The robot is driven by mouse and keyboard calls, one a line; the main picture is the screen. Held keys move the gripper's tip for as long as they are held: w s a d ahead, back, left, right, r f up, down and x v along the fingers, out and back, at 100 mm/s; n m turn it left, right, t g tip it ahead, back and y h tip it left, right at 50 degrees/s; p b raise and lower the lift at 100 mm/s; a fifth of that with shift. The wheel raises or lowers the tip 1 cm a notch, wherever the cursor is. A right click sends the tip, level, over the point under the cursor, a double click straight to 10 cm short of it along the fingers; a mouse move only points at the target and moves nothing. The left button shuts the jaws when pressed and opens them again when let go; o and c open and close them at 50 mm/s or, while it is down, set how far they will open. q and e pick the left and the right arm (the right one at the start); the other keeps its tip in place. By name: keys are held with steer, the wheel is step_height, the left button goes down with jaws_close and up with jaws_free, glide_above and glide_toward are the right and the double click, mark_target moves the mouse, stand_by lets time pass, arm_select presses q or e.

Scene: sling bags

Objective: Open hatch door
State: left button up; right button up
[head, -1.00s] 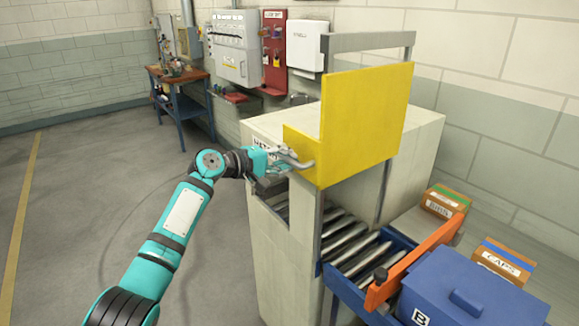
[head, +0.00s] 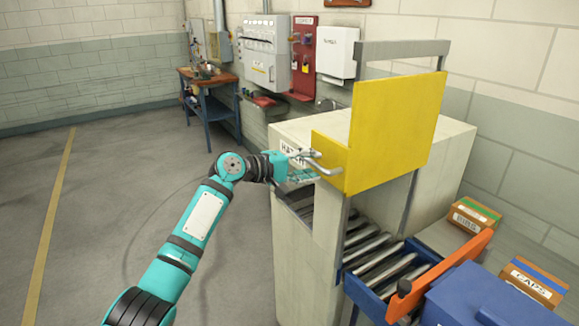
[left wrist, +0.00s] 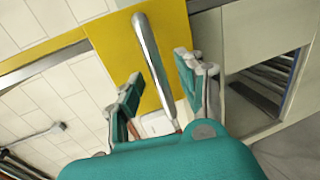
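The yellow hatch door (head: 395,130) stands raised in its grey upright frame on the pale hatch cabinet, with an opening below it over rollers. A silver bar handle (head: 325,166) sticks out from the door's lower left. My left gripper (head: 305,170) is beside the handle. In the left wrist view, my left gripper (left wrist: 157,80) has its two teal fingers apart, with the handle (left wrist: 150,50) running between them against the yellow door (left wrist: 110,50). Whether a finger touches the bar cannot be told. My right gripper is not in view.
A roller conveyor (head: 375,258) with an orange bar (head: 440,275) and a blue bin (head: 490,297) lies at the right. Boxes labelled RIBS or similar (head: 472,216) and CAPS (head: 533,283) sit behind. A workbench (head: 210,100) stands far back. The left floor is clear.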

arm_select(q)
steer(key=v, duration=1)
steer(key=shift+s+a, duration=0.15)
steer(key=shift+a, duration=0.2)
